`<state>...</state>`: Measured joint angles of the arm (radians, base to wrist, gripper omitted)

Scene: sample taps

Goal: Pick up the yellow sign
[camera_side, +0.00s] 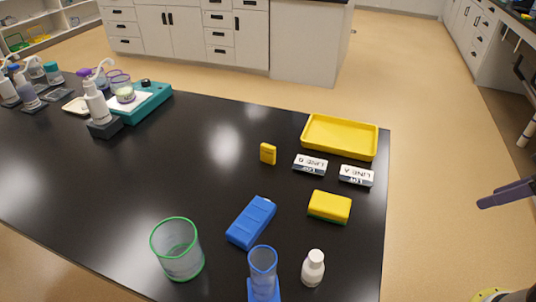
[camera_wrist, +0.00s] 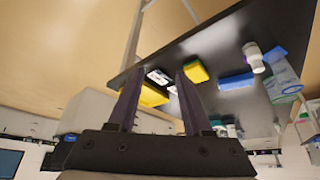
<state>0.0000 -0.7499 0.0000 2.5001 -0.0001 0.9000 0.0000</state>
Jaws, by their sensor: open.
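A small upright yellow block (camera_side: 268,153) stands on the black table, left of two white label blocks; it is the closest match to a yellow sign, but I see no writing on it. I cannot pick it out in the wrist view. My gripper (camera_side: 482,203) is at the right edge of the side view, off the table's right side and well apart from the yellow block. Its two dark purple fingers also show in the wrist view (camera_wrist: 159,70), spread apart with nothing held between them.
Near the block are a yellow tray (camera_side: 340,137), white labels "LINE B" (camera_side: 310,165) and "LINE A" (camera_side: 357,176), and a yellow-green sponge (camera_side: 329,207). A blue box (camera_side: 251,222), green-rimmed beaker (camera_side: 178,249), blue cylinder (camera_side: 263,272) and white bottle (camera_side: 313,268) stand in front.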

